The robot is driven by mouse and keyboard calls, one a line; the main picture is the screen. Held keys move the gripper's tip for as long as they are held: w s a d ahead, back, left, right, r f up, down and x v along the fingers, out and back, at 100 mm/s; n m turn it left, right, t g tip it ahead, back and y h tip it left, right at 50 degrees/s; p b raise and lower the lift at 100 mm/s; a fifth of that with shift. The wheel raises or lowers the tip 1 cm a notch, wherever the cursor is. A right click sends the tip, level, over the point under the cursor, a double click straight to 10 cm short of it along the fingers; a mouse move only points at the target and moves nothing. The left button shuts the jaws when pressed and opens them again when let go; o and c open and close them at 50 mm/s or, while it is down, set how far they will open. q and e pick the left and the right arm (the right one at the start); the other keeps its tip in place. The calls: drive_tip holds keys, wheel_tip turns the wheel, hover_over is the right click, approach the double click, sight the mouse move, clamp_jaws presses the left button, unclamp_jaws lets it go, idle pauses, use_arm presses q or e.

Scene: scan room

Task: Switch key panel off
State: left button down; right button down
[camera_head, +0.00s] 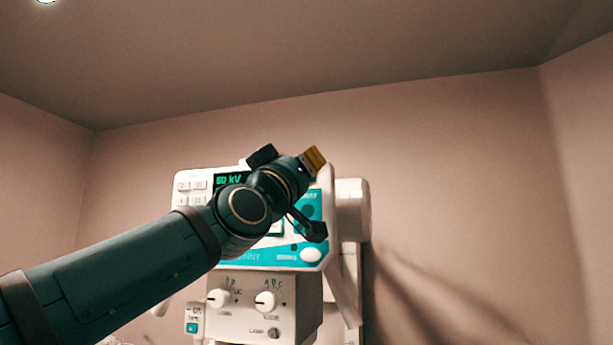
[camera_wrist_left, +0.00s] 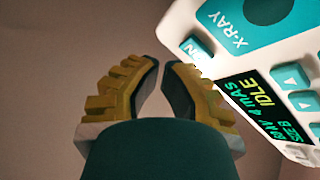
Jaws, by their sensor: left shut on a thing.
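The white and teal X-ray control panel (camera_head: 305,258) stands in the middle of the head view, largely covered by my left arm. Its screen (camera_head: 229,180) is lit and reads "60 kV". In the left wrist view, the panel (camera_wrist_left: 205,15) is at the upper right, its lit screen (camera_wrist_left: 262,105) reads "IDLE", and a teal button (camera_wrist_left: 197,50) sits at its edge. My left gripper (camera_head: 314,159) is in front of the panel's upper right. In the wrist view, its ridged yellow fingers (camera_wrist_left: 163,66) are close together beside that edge. What they hold is not discernible, and no key shows.
Below the panel is a white box with two knobs (camera_head: 266,301) and a switch marked "LASER" (camera_head: 274,333). A white cylindrical part (camera_head: 353,205) stands to the panel's right. The pink wall (camera_head: 480,190) to the right is bare.

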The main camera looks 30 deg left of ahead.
use_arm(q)
drive_tip(key=shift+w, duration=0.15)
drive_tip(key=shift+w+a, duration=0.1)
drive_tip(key=shift+w, duration=0.2)
drive_tip(key=shift+w+a, duration=0.1)
drive_tip(key=shift+w, duration=0.25)
idle(0.8)
drive_tip(key=shift+s, duration=0.1)
drive_tip(key=shift+s+d, duration=0.2)
drive_tip(key=shift+s, duration=0.5)
drive_tip(key=s, duration=0.2)
drive_tip(key=s+d, duration=0.1)
drive_tip(key=s, duration=0.2)
drive_tip(key=shift+d, duration=0.1)
idle(0.4)
drive_tip(key=shift+w, duration=0.1)
idle(0.7)
